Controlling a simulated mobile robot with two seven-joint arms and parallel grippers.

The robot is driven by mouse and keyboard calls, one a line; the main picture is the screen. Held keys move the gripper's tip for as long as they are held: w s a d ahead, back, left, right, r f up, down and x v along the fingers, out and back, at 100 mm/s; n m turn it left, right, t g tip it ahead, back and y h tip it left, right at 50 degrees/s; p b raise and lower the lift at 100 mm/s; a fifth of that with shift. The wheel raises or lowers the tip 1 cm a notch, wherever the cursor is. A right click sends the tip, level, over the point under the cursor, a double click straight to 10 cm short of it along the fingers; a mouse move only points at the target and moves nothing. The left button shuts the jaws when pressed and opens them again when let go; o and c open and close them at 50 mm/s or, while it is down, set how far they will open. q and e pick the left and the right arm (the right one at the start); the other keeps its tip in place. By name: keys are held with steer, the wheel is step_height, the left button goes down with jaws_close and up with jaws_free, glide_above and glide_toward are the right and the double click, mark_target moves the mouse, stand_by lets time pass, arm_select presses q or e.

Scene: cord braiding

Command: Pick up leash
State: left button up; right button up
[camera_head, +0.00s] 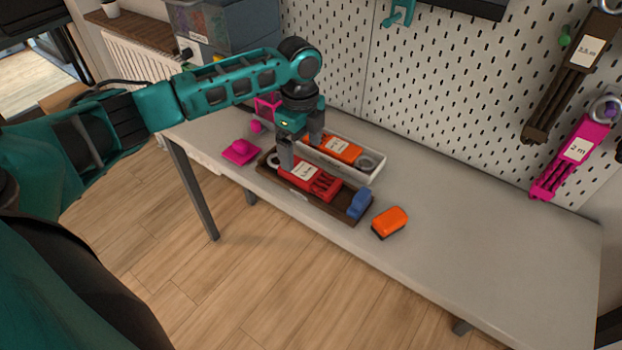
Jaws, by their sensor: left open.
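A red leash bundle (322,186) with a white label lies in a dark brown tray (340,210) on the grey table. An orange leash bundle (346,152) with a white label and a metal ring lies in a white tray (378,172) just behind. My left gripper (301,158) points down over the trays and is open. One finger is at the label end of the red leash, the other near the orange leash. I cannot tell whether either finger touches a leash. The gripper hides part of both bundles. My right gripper is not in view.
An orange block (390,222) and a blue piece (359,204) lie at the right end of the brown tray. A pink object (240,152) lies left. Brown (572,75) and pink leashes (575,155) hang on the pegboard (440,95). The table's right side (480,240) is clear.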

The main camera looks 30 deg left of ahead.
mark_target(301, 169)
arm_select(q)
steer(key=shift+s+f, duration=0.1)
steer(key=shift+f, duration=0.35)
step_height(301, 169, down, 4)
steer(key=shift+s+f+b, duration=0.15)
steer(key=shift+f+b, duration=0.05)
steer(key=shift+b, duration=0.25)
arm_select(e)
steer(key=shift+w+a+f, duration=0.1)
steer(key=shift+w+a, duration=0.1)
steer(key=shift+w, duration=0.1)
arm_select(q)
steer(key=c, duration=1.3)
steer(key=shift+o, duration=0.2)
step_height(301, 169, up, 20)
steer(key=p, duration=0.3)
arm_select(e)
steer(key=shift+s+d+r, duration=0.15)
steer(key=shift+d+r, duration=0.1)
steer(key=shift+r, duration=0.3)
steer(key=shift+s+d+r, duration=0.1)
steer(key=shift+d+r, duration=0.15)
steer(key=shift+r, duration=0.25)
